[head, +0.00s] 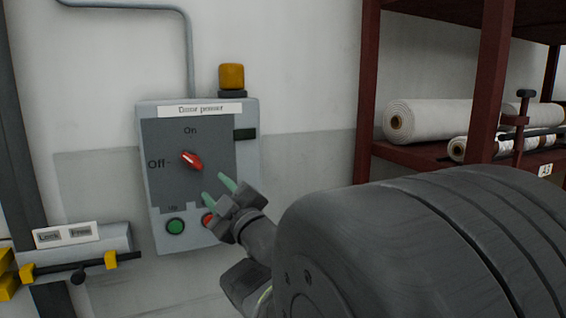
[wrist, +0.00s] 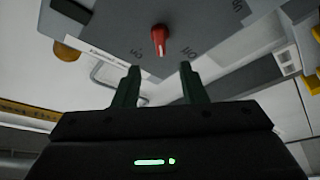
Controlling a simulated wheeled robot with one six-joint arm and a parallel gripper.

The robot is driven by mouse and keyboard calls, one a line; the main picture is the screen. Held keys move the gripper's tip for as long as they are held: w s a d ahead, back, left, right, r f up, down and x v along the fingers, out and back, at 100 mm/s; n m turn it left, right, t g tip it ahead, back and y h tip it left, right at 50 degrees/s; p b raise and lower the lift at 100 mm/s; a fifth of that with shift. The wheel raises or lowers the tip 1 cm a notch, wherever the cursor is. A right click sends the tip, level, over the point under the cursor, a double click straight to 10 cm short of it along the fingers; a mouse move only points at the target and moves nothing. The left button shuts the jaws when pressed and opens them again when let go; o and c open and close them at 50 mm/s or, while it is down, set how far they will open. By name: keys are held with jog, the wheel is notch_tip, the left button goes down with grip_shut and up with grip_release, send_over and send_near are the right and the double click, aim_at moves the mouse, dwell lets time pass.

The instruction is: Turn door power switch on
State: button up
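The door power box (head: 247,180) is a grey wall box with a dark panel, labelled "Door power". Its red rotary switch (head: 191,160) points up-left, between the "On" mark above and the "Off" mark at left. In the wrist view the switch (wrist: 160,38) stands ahead, its white line pointing between the two labels. My gripper (head: 216,190) is open and empty, with green fingers apart, below and right of the switch in the head view. In the wrist view the gripper (wrist: 158,80) straddles the switch's line in the picture; the fingers do not appear to touch it.
A green button (head: 175,226) and a partly hidden red button (head: 208,219) sit low on the panel. An orange lamp (head: 231,77) tops the box. A door bolt (head: 85,266) is at lower left. A red shelf (head: 435,156) with white rolls (head: 430,118) stands at right.

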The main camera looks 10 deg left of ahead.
aim_at(195, 165)
jog(key=p+x, duration=0.2)
jog(key=x, duration=0.9)
jog(key=shift+w+a, duration=0.2)
jog(key=shift+w, duration=0.05)
jog(key=shift+f, duration=0.1)
jog(key=c, duration=0.7)
